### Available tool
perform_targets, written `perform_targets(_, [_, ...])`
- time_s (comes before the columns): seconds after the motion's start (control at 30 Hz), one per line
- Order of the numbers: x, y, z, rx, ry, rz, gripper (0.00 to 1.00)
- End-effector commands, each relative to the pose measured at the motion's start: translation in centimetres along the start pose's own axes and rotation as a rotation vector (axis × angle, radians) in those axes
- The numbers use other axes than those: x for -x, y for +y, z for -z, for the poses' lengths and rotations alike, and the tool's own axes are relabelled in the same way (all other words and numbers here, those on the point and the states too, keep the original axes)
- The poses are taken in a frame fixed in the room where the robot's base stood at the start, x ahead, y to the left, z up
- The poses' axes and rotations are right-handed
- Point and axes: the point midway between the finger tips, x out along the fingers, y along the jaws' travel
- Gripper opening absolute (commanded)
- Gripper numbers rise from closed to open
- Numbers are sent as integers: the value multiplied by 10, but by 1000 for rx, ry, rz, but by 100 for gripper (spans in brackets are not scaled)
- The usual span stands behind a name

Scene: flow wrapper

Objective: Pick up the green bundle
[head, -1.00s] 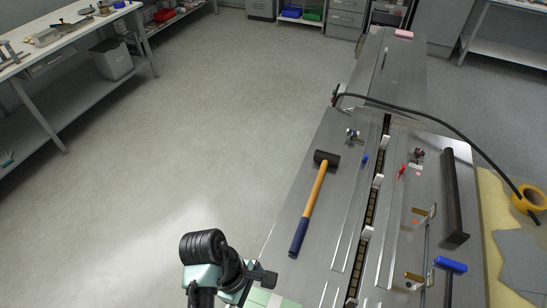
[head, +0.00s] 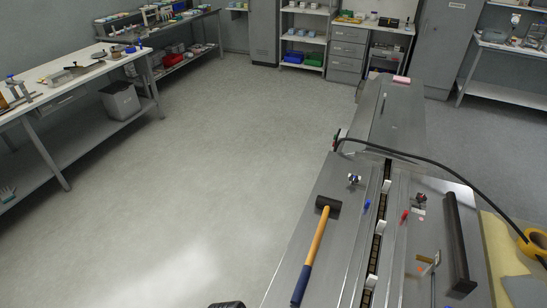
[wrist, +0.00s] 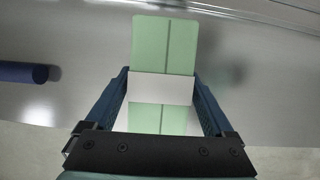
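The green bundle (wrist: 166,48) is a light green stack with a white band around its middle, seen in the wrist view over the grey metal surface. My gripper (wrist: 161,85) has its two blue fingers on either side of the bundle at the band. I see no clear gap between the fingers and the band, so the fingers look closed on it. Whether the bundle still rests on the metal cannot be told. In the head view the bundle is out of frame, and only a dark bit of my arm shows at the bottom edge.
A mallet (head: 314,252) lies on the metal machine top. A blue cylinder (wrist: 23,72) is left of the bundle in the wrist view. A black bar (head: 456,240) and yellow tape roll (head: 534,247) are at the right. A black hose arches over the machine. Open floor lies left.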

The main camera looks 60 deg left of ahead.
Motion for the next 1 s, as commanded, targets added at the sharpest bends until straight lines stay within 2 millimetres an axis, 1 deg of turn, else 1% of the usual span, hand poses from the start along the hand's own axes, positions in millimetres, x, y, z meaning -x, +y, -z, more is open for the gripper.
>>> perform_targets(0.03, [0,0,0,0,0,0,77])
perform_targets(0.17, [0,0,0,0,0,0,53])
perform_targets(0.2, [0,0,0,0,0,0,46])
perform_targets(0.27, [0,0,0,0,0,0,35])
perform_targets(0.3, [0,0,0,0,0,0,28])
perform_targets(0.33, [0,0,0,0,0,0,23])
perform_targets(0.37, [0,0,0,0,0,0,20])
perform_targets(0.6, [1,0,0,0,0,0,20])
perform_targets(0.77, [6,0,-2,0,0,0,20])
perform_targets(0.87, [13,1,-5,0,0,-2,20])
perform_targets(1.0, [28,1,-11,-3,1,-3,20])
